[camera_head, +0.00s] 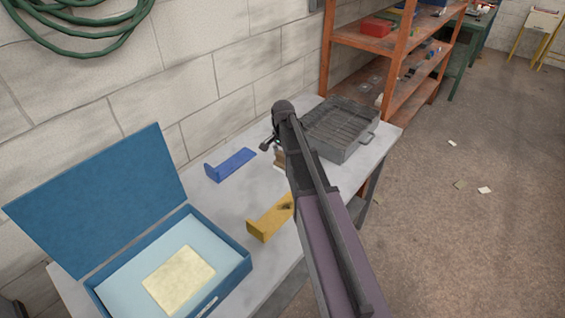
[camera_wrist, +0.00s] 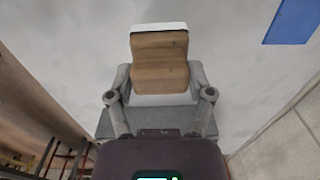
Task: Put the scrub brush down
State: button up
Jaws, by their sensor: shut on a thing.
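The scrub brush has a wooden body and a pale bristle side. In the wrist view the brush (camera_wrist: 160,62) sits between the two grey fingers of my gripper (camera_wrist: 160,80), which is shut on it. In the head view a small part of the brush (camera_head: 279,160) shows beside my arm, over the grey bench (camera_head: 222,203); my arm hides the rest and most of the gripper. I cannot tell whether the brush touches the bench top.
A blue bracket (camera_head: 231,164) lies left of the brush, a yellow bracket (camera_head: 268,220) nearer. A grey ribbed tray (camera_head: 342,152) stands at the right end. An open blue box (camera_head: 228,267) holds a cream pad (camera_head: 180,280). Bare bench shows between the brackets.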

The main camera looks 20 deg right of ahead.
aim_at(282, 162)
jog(key=shift+f+b, duration=0.5)
jog(key=shift+f, duration=0.1)
jog(key=shift+f+b, duration=1.2)
jog(key=o, duration=1)
jog(key=shift+f, duration=0.1)
notch_tip(282, 162, up, 12)
jog(key=p, duration=1.2)
jog(key=shift+s, duration=0.1)
